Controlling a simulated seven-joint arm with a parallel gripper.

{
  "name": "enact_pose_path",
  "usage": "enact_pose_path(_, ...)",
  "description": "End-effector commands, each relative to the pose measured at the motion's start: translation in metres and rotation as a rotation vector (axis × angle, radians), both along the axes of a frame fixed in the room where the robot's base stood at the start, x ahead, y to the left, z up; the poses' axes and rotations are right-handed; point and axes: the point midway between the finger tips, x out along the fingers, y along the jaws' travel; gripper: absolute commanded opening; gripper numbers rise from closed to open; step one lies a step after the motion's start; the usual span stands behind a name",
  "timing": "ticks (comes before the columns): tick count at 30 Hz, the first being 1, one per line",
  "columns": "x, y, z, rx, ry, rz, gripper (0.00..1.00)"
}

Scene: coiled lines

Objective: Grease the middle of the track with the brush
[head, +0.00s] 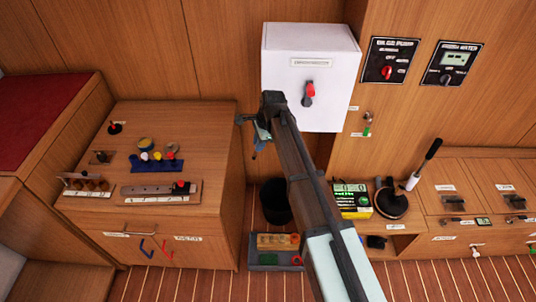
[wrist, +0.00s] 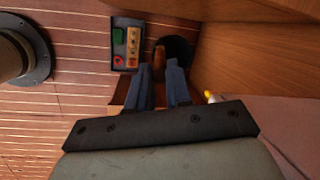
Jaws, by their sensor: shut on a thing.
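My gripper (head: 260,136) hangs in the air between the left cabinet and the white wall box. In the wrist view its two blue-grey fingers (wrist: 160,72) are shut on a narrow brown wooden piece, which looks like the handle of the brush (wrist: 159,62). The brush's bristle end cannot be made out. The likely track is a grey strip (head: 150,190) on a wooden board on the cabinet top, with a black and red block at its right end. The gripper is apart from it, up and to the right. I cannot tell whether it bears grease.
The left cabinet top (head: 195,125) also holds a blue rack (head: 155,163) with coloured knobs and a wooden peg stand (head: 85,186). A black bucket (head: 275,202) and a small tray (head: 268,267) are on the floor below. The white box (head: 310,75) stands close beside the gripper.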

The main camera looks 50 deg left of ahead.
Motion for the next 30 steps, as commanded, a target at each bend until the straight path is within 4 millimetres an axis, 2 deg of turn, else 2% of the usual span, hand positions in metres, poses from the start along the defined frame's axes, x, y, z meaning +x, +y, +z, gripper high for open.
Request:
enact_pose_path(1,-0.002,0.006,0.012,0.004,0.0,-0.017,0.0)
enact_pose_path(5,-0.008,0.018,0.041,0.014,0.002,-0.071,0.0)
enact_pose_path(6,-0.012,0.033,0.04,0.014,0.005,-0.052,0.0)
enact_pose_path(14,-0.048,0.108,0.049,0.03,0.012,0.055,0.0)
enact_pose_path(23,-0.113,0.207,0.064,0.05,0.024,0.201,0.0)
enact_pose_path(30,-0.175,0.28,0.077,0.064,0.035,0.313,0.0)
